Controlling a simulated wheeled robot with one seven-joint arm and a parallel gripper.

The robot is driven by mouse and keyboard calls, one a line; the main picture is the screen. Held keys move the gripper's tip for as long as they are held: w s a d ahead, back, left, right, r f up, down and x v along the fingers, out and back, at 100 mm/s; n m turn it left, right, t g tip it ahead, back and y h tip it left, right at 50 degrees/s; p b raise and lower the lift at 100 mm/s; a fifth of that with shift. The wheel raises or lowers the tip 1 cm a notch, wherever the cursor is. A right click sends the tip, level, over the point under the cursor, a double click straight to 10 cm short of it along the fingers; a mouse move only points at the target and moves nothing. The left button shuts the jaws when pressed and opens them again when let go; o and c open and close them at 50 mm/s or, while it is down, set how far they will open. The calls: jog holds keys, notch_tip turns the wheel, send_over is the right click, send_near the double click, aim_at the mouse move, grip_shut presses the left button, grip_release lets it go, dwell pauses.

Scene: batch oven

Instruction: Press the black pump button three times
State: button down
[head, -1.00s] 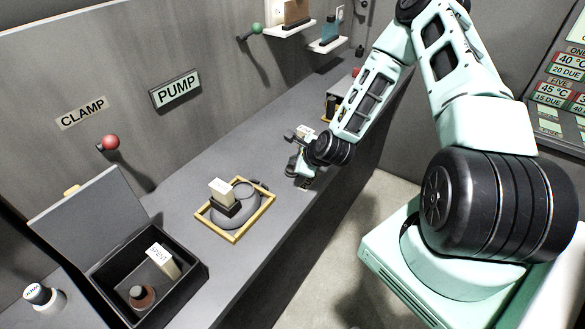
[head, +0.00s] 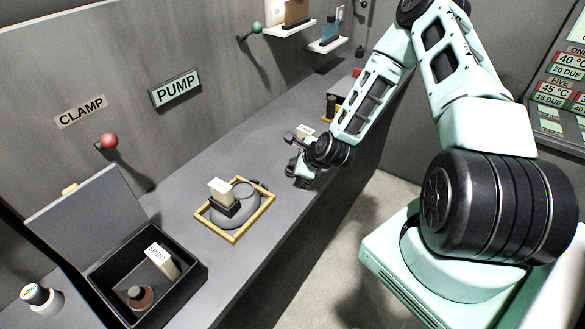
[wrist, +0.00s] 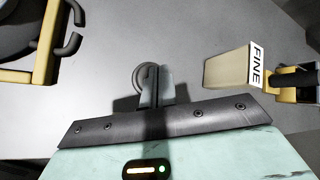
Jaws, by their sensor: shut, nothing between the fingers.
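My gripper (head: 301,182) is shut and empty, pointing down low over the grey counter (head: 262,150). In the wrist view its closed fingers (wrist: 150,92) reach over a small round grey-rimmed disc (wrist: 143,74) on the counter. This may be the pump button. The fingers hide part of it, and I cannot tell whether they touch it or whether it is pressed. In the head view my gripper hides that spot. The PUMP sign (head: 176,90) is on the back wall.
Left of my gripper is a yellow frame (head: 234,240) around a grey round device bearing a pale block. A pale FINE block (wrist: 230,68) stands close on the other side. An open black box (head: 190,283) and a red-knobbed lever (head: 109,141) are farther left.

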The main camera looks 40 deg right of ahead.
jog(key=shift+f+b, duration=0.35)
jog(key=shift+f, duration=0.1)
dwell(0.3)
jog(key=shift+r, duration=0.1)
jog(key=shift+r+p, duration=0.65)
jog(key=shift+r, duration=0.1)
notch_tip(320, 180, up, 5)
jog(key=p, duration=0.4)
jog(key=shift+r, duration=0.1)
dwell(0.9)
